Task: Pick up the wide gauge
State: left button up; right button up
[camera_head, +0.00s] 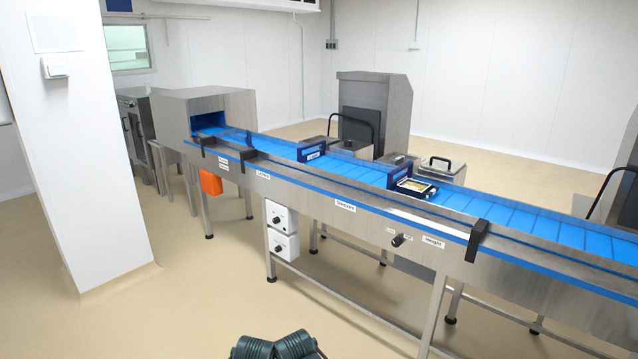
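I cannot tell for certain which thing is the wide gauge. Two dark blue blocks with pale labels stand across the blue conveyor belt, a farther block (312,153) and a nearer block (401,179). A dark-rimmed tray (415,188) with yellowish contents is on the belt beside the nearer block. Black brackets hook over the near rail, one large bracket (478,240) at the right and smaller ones at the left. No gripper fingers show in this view.
The long steel conveyor (345,207) runs from a steel tunnel (213,108) at the back left to the right edge. A white pillar (85,150) stands at the left. The beige floor (200,300) in front is clear.

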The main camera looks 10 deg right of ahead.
aim_at(397, 161)
jog(key=i+l+z, duration=0.15)
jog(key=i+z, duration=0.9)
jog(key=z, duration=0.15)
jog(key=i+l+u, duration=0.1)
jog(key=i, duration=0.4)
jog(key=i+l+u, duration=0.15)
jog(key=i, duration=0.4)
jog(key=i+l+u, duration=0.3)
jog(key=i+l, duration=0.05)
jog(key=i, duration=0.1)
